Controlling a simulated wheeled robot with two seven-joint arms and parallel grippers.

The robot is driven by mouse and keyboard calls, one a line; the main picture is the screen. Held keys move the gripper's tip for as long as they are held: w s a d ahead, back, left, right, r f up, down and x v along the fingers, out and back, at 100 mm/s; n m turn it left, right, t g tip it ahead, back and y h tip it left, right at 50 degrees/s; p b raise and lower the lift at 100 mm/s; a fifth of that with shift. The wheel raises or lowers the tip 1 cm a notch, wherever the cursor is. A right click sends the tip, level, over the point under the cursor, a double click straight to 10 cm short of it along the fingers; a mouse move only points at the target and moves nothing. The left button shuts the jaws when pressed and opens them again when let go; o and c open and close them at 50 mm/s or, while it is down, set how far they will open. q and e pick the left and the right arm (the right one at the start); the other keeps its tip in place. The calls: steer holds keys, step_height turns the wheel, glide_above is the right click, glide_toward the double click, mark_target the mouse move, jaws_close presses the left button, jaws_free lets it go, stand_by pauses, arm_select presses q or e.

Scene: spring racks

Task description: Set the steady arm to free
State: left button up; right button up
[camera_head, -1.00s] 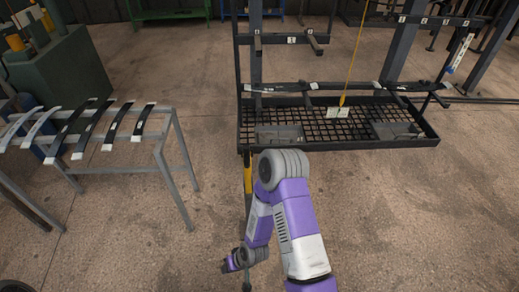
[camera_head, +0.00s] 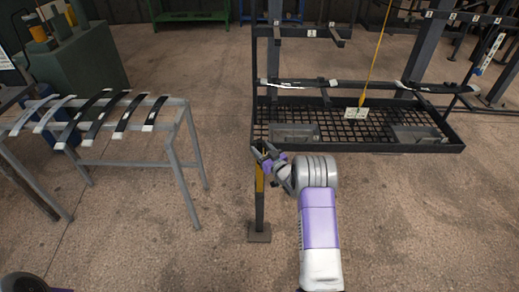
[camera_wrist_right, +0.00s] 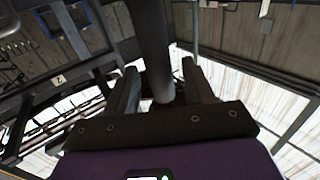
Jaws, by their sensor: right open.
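A dark post with a yellow upper part (camera_head: 259,190) stands upright on a square foot by the rack's front left corner; I cannot tell for sure whether it belongs to the steady arm. My right gripper (camera_head: 262,153) is at the top of this post. In the wrist view my right gripper (camera_wrist_right: 162,88) is open, with one finger on each side of a dark round bar (camera_wrist_right: 154,42). The bar's end lies between the fingers, and I cannot tell whether they touch it. No label or free setting is readable. My left gripper is not in view.
The rack (camera_head: 360,150) has a mesh tray with grey bins and a white tag (camera_head: 355,112) on a yellow cord. A grey metal stand (camera_head: 172,150) with several curved leaf springs is at left. The floor between stand and post is clear.

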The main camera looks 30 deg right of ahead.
steer(key=shift+w, duration=0.9)
steer(key=shift+c, duration=0.3)
jaws_close()
